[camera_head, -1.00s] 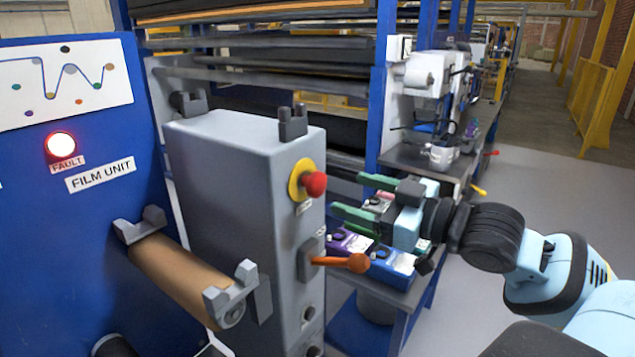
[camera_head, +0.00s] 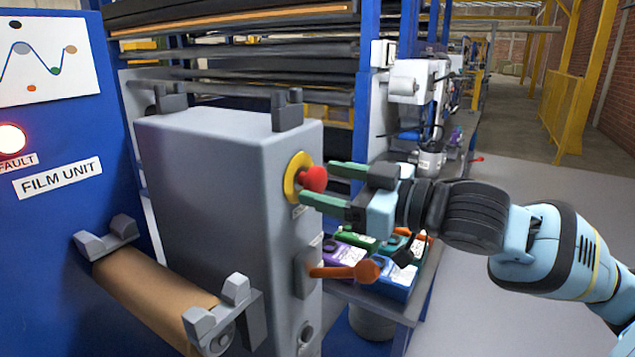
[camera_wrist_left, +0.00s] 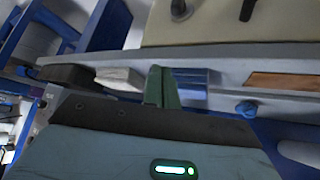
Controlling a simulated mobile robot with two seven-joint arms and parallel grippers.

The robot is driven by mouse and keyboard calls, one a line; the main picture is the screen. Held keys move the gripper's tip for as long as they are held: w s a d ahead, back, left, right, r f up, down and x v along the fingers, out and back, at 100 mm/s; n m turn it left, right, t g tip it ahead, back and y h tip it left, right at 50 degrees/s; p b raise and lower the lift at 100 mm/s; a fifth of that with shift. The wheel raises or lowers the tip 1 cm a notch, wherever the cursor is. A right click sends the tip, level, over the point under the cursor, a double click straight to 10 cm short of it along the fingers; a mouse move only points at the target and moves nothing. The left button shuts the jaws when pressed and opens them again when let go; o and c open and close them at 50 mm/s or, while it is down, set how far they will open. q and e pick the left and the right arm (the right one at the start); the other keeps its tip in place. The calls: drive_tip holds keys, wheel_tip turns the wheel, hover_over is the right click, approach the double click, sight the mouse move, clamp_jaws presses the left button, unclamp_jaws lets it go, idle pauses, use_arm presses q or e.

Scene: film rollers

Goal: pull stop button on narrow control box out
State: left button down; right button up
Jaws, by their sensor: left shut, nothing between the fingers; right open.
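The narrow grey control box (camera_head: 215,200) stands in the middle of the head view. Its red stop button (camera_head: 314,179) sits on a yellow ring (camera_head: 294,177) on the box's right-hand face. My right gripper (camera_head: 326,184) is open, its two green fingers pointing left toward the button. The fingertips are at the button, one a little above and one below it in the picture; whether they touch it I cannot tell. My left gripper (camera_wrist_left: 162,87) shows only in the left wrist view, shut and empty, its green fingers together.
An orange-handled lever (camera_head: 345,271) sticks out from the box below the button. A brown film roller (camera_head: 155,290) in grey brackets is in front. The blue film unit panel (camera_head: 55,220) with a lit fault lamp (camera_head: 10,139) is at left. Coloured boxes (camera_head: 395,280) lie on a bench behind.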

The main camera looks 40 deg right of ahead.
drive_tip(key=shift+x, duration=0.85)
drive_tip(key=shift+w+a, duration=0.2)
use_arm(q)
drive_tip(key=shift+s+a+r, duration=0.1)
drive_tip(key=shift+s, duration=0.25)
